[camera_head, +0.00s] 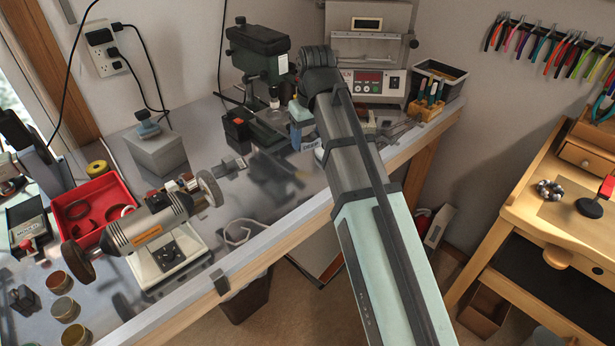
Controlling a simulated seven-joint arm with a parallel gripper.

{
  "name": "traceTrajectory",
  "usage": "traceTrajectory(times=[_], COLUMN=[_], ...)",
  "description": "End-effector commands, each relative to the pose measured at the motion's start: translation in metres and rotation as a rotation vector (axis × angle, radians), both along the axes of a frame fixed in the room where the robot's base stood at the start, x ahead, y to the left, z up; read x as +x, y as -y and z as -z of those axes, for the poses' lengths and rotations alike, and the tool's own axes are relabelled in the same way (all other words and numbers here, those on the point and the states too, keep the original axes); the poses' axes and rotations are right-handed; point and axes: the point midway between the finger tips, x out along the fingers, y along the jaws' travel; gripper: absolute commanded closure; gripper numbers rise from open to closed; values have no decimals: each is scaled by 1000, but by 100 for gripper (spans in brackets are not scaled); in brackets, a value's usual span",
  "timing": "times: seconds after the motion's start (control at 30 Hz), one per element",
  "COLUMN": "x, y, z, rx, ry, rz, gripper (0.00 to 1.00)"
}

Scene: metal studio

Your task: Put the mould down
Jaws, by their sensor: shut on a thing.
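My arm rises from the lower right to a dark joint at the upper middle. My gripper does not show; it may be hidden behind the arm. I cannot make out the mould for certain, or whether anything is held. A small blue-grey block (301,112) stands on the metal bench top (225,238) just left of my arm, partly crowded by bottles and tools. What lies directly behind the arm is hidden.
A bench polisher (146,228) and red tray (92,212) fill the left of the bench. A green press (258,52) and a machine with a control panel (368,82) stand at the back. A wooden workbench (560,215) is at right. Some bench top is clear in the middle.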

Motion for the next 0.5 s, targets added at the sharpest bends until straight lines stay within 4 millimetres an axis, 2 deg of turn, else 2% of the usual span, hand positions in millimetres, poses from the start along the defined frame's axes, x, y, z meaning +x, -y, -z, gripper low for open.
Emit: traceTrajectory(times=[0.2,0.37,0.5], x=[-2,-2,-2], y=[-1,-1,0], z=[0,1,11], rx=[1,1,1], ry=[0,-1,0], rz=[-181,-238,-248], gripper=[85,85,85])
